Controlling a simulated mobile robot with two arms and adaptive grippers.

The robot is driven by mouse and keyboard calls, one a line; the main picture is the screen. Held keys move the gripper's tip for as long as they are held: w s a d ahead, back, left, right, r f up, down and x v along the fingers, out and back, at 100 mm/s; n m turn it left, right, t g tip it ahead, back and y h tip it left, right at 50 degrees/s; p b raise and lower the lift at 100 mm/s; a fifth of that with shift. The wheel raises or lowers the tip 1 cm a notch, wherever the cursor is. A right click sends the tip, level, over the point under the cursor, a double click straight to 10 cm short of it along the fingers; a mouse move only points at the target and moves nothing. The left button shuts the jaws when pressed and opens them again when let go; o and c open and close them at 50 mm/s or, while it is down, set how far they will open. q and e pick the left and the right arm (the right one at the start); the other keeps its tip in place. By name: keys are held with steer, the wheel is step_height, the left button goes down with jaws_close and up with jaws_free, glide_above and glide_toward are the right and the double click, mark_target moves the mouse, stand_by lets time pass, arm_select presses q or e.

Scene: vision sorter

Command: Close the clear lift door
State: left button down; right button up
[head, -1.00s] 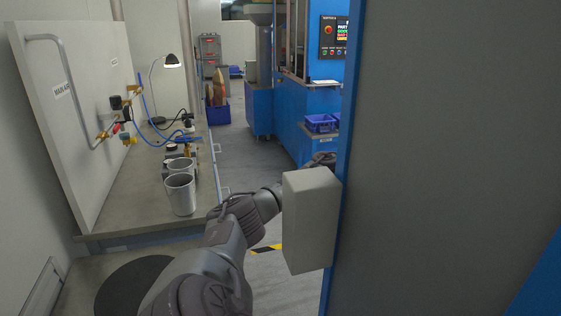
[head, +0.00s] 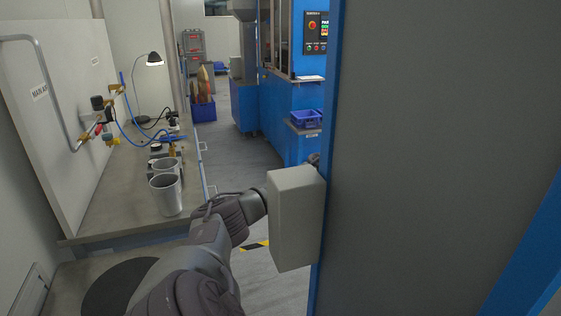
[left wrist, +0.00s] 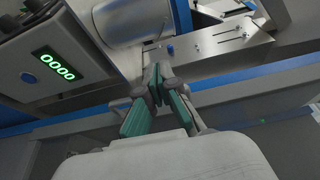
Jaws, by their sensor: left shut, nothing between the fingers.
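I cannot make out the clear lift door in either view. In the left wrist view my left gripper (left wrist: 157,84) is shut and empty, its teal-padded fingers brought together in front of a machine. Beyond the fingers are a light grey cylinder (left wrist: 130,20) and a metal plate with small fittings (left wrist: 220,42). In the head view my left arm reaches forward and passes behind a pale grey box (head: 295,215) on the edge of a blue-framed grey panel (head: 440,130); the gripper is hidden there. My right gripper is not in view.
The large panel blocks the right of the head view. A bench with grey cups (head: 166,194) stands left, a blue machine (head: 285,105) farther back. The aisle floor between is clear.

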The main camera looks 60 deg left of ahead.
arm_select(q)
steer(key=v, duration=1.2)
steer(key=shift+f, duration=0.1)
